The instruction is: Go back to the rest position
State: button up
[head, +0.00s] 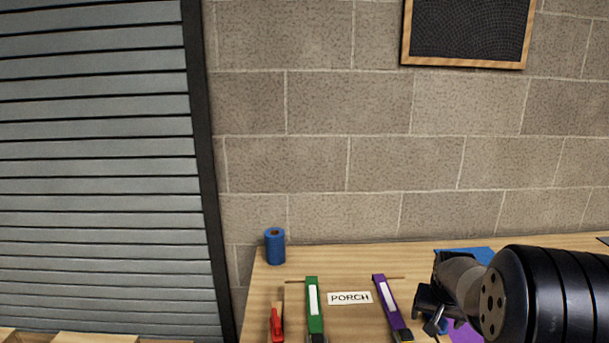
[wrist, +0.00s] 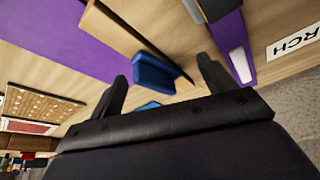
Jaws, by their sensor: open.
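My gripper (head: 430,308) is at the lower right in the head view, above the right part of the wooden table. In the wrist view its two black fingers (wrist: 162,68) are spread apart. A small blue piece (wrist: 154,76) shows between and beyond the fingertips, lying by a strip of wood. I see no finger closed on it, and I cannot tell whether either finger touches it. A bit of blue also shows beside the gripper in the head view (head: 436,326). My arm hides part of the table there.
Blue (head: 462,253) and purple (head: 464,333) sheets lie around my gripper. A block wall (head: 350,165) stands behind.

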jog(key=s+r+n+y, duration=0.2)
jog(key=s+r+n, duration=0.1)
jog(key=r+n, duration=0.1)
jog(key=shift+r+n, duration=0.4)
jog(key=shift+r, duration=0.25)
dwell(0.4)
jog(key=shift+d, duration=0.15)
